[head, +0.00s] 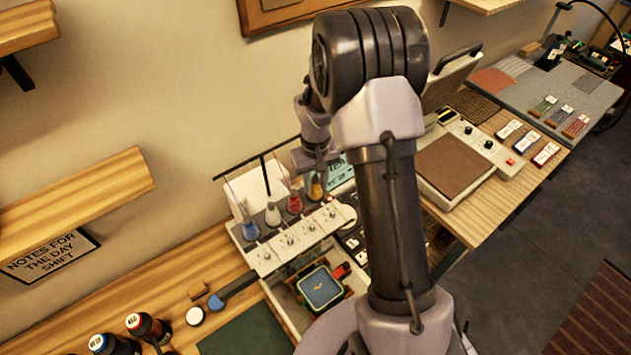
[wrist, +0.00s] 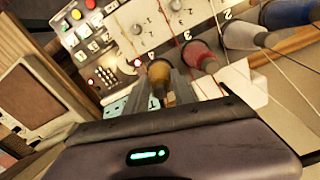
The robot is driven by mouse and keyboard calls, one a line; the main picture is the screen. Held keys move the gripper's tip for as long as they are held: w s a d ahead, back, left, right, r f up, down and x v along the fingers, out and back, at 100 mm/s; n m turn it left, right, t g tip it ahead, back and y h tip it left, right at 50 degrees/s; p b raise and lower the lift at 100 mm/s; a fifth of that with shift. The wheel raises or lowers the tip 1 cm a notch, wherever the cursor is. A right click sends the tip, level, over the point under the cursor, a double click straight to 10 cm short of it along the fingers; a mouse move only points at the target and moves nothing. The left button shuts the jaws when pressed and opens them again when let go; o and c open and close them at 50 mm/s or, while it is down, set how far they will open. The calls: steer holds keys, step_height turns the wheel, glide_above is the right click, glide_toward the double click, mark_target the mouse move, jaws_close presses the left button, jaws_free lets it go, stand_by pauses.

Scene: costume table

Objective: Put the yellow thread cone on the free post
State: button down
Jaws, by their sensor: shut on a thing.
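The yellow thread cone (head: 316,189) is at the right end of a row of cones on the white thread unit (head: 290,242). My gripper (head: 316,173) comes down on it from above. In the wrist view, the yellow cone (wrist: 159,75) sits between my two fingers (wrist: 166,88), which are shut on it. Red (head: 295,203), grey (head: 273,215) and blue (head: 250,229) cones stand to its left. I cannot make out a free post, nor tell whether the yellow cone rests on a post or hangs just above the unit.
A black thread stand (head: 264,172) rises behind the cones, with thin threads running down. The red cone (wrist: 198,55) is close beside my fingers in the wrist view. A machine with a brown pad (head: 455,165) stands to the right. A green mat (head: 245,333) lies in front.

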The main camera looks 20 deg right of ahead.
steer(key=shift+f, duration=0.2)
steer(key=c, duration=1.1)
jaws_free()
steer(key=shift+o, duration=0.2)
step_height(320, 180, up, 13)
steer(key=p, duration=0.1)
step_height(320, 180, up, 8)
steer(key=t, duration=0.2)
glide_above(315, 179)
steer(key=s+a, duration=0.4)
steer(key=s+a+r+m+t, duration=0.1)
steer(key=s+a+r, duration=0.1)
steer(key=s, duration=0.4)
steer(key=s+a+r+m+t+y, duration=0.1)
steer(key=s+a+r, duration=0.1)
steer(key=s+a, duration=0.2)
steer(key=s+a+r+m+t+y, duration=0.1)
steer(key=s+a+r, duration=0.1)
steer(key=s, duration=0.7)
steer(key=shift+a+r+m+t, duration=0.3)
steer(key=shift+a+t, duration=0.1)
steer(key=shift+a, duration=0.4)
